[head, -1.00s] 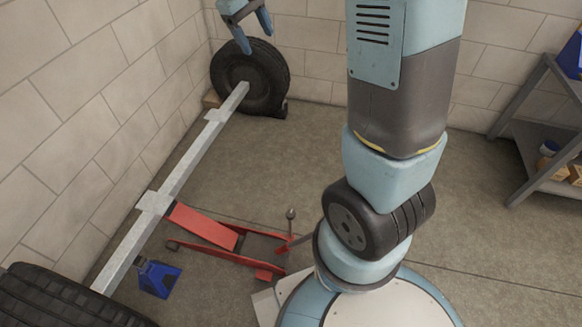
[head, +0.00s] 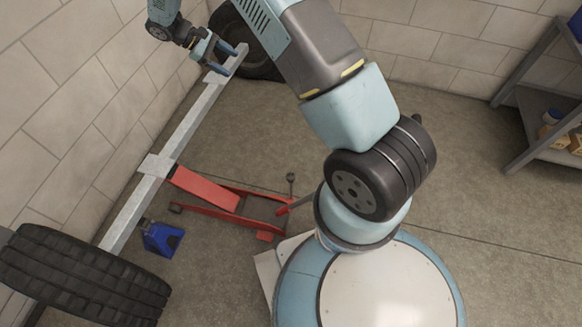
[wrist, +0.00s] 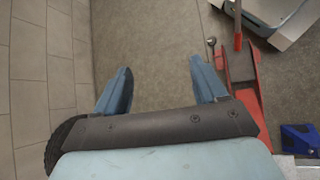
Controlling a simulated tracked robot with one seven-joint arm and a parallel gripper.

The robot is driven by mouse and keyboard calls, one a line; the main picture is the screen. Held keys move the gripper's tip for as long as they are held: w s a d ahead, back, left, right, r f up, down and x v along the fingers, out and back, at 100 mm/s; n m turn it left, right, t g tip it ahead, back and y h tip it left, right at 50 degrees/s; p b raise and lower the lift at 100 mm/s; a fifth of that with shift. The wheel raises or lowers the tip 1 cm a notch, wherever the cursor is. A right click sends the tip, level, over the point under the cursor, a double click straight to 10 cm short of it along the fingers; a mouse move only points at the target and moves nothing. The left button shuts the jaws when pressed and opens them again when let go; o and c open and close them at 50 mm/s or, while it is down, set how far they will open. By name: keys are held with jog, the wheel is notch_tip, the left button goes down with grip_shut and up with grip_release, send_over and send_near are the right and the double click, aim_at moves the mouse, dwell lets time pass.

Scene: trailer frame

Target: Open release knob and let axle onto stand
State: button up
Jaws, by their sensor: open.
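The red floor jack (head: 203,188) stands on the floor with its lift arm reaching under the grey axle (head: 190,122). The release knob (head: 291,178), a small dark ball on a stalk, rises at the jack's near end; it also shows in the wrist view (wrist: 211,42) beyond the right fingertip. The blue stand (head: 162,238) is on the floor below the axle, left of the jack; whether they touch is unclear. My gripper (head: 228,62) is open and empty, near the axle's far end, away from the knob. Its fingers (wrist: 160,64) point downward in the wrist view.
A tyre (head: 85,277) is at the axle's near end, another (head: 262,66) at the far end, partly behind my arm. A block wall (head: 75,80) runs close along the left. A metal shelf (head: 540,130) stands right.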

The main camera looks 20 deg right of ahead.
jog(key=a+f+n+h, duration=0.2)
jog(key=a+f+h, duration=0.1)
jog(key=f, duration=1.1)
jog(key=n+t+h, duration=0.6)
jog(key=n, duration=0.2)
send_near(287, 178)
jog(key=d, duration=0.4)
jog(key=w+d, duration=0.1)
jog(key=d, duration=0.3)
jog(key=w+d, duration=0.1)
jog(key=d, duration=0.3)
jog(key=shift+f, duration=0.1)
jog(key=shift+w+a, duration=0.1)
jog(key=c, duration=0.9)
jog(key=shift+c, duration=0.2)
